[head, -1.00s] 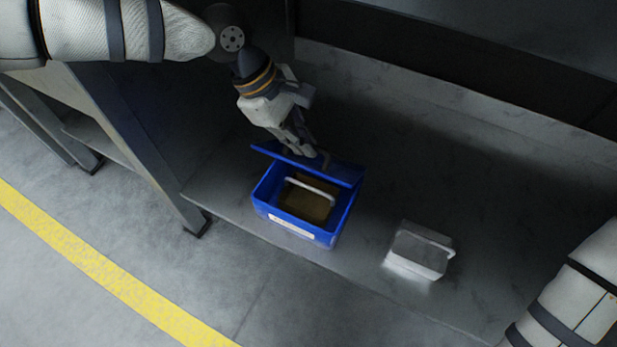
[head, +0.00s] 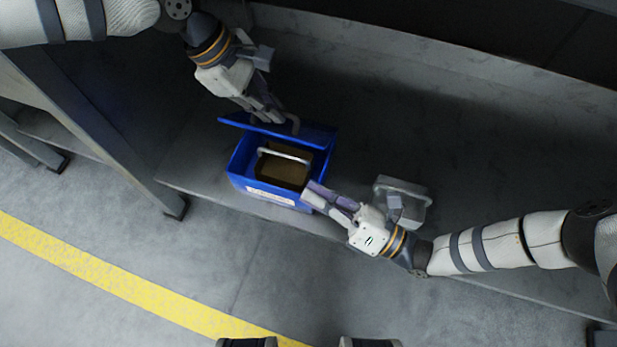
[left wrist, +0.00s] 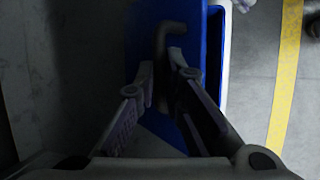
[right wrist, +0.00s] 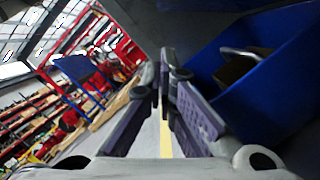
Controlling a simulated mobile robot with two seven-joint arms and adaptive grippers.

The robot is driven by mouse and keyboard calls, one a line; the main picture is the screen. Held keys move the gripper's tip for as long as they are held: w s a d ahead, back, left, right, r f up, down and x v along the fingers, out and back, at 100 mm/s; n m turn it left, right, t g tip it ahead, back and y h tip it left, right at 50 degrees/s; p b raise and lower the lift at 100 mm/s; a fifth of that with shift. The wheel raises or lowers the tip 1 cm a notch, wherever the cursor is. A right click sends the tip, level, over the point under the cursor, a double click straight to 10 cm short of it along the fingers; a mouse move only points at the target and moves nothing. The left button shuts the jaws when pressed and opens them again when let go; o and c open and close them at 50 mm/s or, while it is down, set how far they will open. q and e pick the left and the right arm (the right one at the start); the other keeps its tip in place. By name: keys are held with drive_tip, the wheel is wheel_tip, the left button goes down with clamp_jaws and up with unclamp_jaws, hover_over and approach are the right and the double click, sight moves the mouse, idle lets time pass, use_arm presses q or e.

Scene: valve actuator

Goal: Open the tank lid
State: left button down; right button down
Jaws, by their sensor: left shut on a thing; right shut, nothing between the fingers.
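The blue tank (head: 237,165) stands on the grey shelf with its blue lid (head: 318,133) raised and tilted at the back. Inside it a brown block with a light handle (head: 285,154) shows. My left gripper (head: 277,119) is shut on the lid's bent handle (head: 295,124); the handle also shows between its fingers in the left wrist view (left wrist: 162,45). My right gripper (head: 308,197) is shut and empty at the tank's front right corner. In the right wrist view the tank wall (right wrist: 265,85) is right of the closed fingers (right wrist: 165,60); contact cannot be told.
A grey box with a handle (head: 405,190) stands on the shelf right of the tank, partly behind my right gripper. A dark shelf post (head: 130,150) is at the left. The shelf (head: 480,180) is bare at the right.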

sight(268, 134)
use_arm(q)
drive_tip(key=shift+w+a+f, duration=0.15)
drive_tip(key=shift+a+f, duration=0.05)
drive_tip(key=shift+f, duration=0.05)
use_arm(e)
drive_tip(key=w+a+r, duration=0.4)
drive_tip(key=w+a, duration=0.2)
drive_tip(key=shift+r, duration=0.15)
use_arm(q)
drive_tip(key=shift+f, duration=0.1)
use_arm(e)
drive_tip(key=shift+w+d+r+m, duration=0.25)
drive_tip(key=shift+w+r+m, duration=0.15)
drive_tip(key=shift+w+r, duration=0.35)
use_arm(q)
drive_tip(key=c, duration=1.7)
unclamp_jaws()
use_arm(e)
drive_tip(key=shift+r, duration=0.1)
